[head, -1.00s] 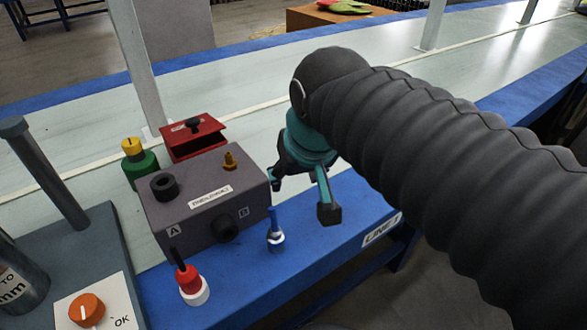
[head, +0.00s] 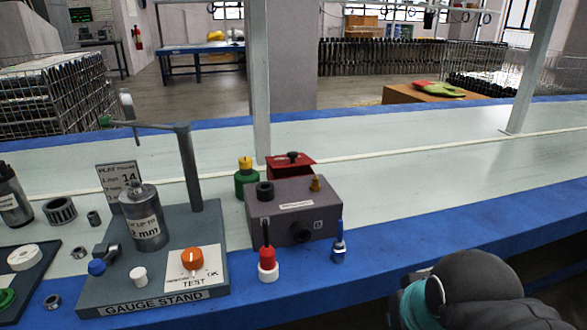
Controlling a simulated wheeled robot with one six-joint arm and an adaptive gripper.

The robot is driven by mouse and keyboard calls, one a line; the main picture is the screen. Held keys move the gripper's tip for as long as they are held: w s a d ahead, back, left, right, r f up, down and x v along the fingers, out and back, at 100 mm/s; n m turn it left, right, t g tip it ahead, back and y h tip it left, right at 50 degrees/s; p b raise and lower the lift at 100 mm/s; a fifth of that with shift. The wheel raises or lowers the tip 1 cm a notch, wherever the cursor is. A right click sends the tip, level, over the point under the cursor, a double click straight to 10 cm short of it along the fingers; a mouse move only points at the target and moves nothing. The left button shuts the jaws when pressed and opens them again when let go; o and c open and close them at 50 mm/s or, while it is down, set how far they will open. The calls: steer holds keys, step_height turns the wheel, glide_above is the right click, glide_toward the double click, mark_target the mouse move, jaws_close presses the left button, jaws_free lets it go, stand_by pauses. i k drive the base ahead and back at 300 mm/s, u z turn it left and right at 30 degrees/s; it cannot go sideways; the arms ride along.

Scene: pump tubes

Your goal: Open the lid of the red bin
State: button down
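The red bin (head: 297,171) is small and stands on the pale conveyor surface, just behind a grey box, which hides its lower front. A dark gap shows under the lid toward the right, but I cannot tell how far the lid is raised. My gripper (head: 398,306) is at the bottom right, well in front of and to the right of the bin, apart from it. Only its teal body and dark parts near it show; the fingertips are not clearly visible, so its opening cannot be judged.
The grey box (head: 270,220) stands before the bin, with a green yellow-capped bottle (head: 246,182) to the left. Red (head: 268,265) and blue (head: 339,246) upright tools stand in front. A gauge stand (head: 150,305) is at left. The surface right of the bin is clear.

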mark_target(292, 159)
steer(key=u, duration=0.2)
steer(key=k, duration=0.3)
steer(key=z, duration=0.8)
steer(key=i, duration=1.35)
steer(key=u, duration=0.7)
